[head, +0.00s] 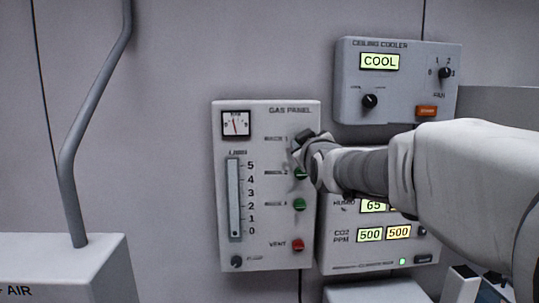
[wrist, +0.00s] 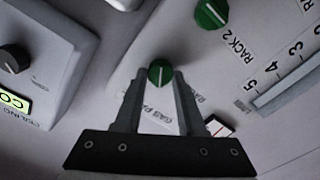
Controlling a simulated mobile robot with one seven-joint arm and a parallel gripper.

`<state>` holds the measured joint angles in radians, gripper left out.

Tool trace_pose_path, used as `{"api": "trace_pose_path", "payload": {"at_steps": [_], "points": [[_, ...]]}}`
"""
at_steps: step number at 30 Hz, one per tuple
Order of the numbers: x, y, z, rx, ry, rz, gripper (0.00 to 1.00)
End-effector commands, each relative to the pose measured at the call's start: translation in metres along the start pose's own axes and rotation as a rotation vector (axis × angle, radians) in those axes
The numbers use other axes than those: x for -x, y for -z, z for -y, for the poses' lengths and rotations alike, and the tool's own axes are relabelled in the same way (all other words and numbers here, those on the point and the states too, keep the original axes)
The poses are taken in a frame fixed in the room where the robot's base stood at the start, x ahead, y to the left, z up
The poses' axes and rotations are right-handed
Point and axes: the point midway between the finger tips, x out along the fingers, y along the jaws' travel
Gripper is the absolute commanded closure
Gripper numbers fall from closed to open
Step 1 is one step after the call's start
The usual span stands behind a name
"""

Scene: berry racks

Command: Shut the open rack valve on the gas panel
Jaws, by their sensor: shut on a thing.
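The gas panel (head: 270,225) is a pale box on the wall with green rack knobs and a red vent knob (head: 298,245) down its right side. My gripper (head: 304,142) is at the top knob, beside the Rack 1 label, and hides it in the head view. In the wrist view my fingertips (wrist: 160,78) are closed around a green valve knob (wrist: 160,70) with a white line running nearly up and down in the picture. The Rack 2 knob (wrist: 212,13) is free, its white line slanted in the wrist view; it also shows in the head view (head: 300,174). The Rack 3 knob (head: 299,205) is free.
The ceiling cooler box (head: 350,90) is close above and right of my gripper. A climate display box (head: 335,250) is right of the gas panel, partly behind my arm. A grey pipe (head: 85,120) rises at the left. The wall left of the panel is clear.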

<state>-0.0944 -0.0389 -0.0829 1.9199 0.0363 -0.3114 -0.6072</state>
Motion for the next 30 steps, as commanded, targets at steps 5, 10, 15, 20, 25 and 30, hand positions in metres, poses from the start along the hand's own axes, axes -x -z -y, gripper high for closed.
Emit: {"api": "trace_pose_path", "payload": {"at_steps": [5,10,15,20,25,30], "points": [[0.0001,-0.0039,0.0019,0.166,-0.002,0.000,1.00],[0.0000,-0.0036,0.0018,0.327,-0.002,0.001,1.00],[-0.0001,-0.0033,0.0021,0.488,-0.002,0.001,1.00],[-0.0001,-0.0032,0.0027,0.637,-0.001,0.001,1.00],[-0.0002,-0.0038,0.0026,0.775,-0.001,0.002,1.00],[-0.0002,-0.0033,0.0024,0.886,-0.001,0.002,1.00]]}}
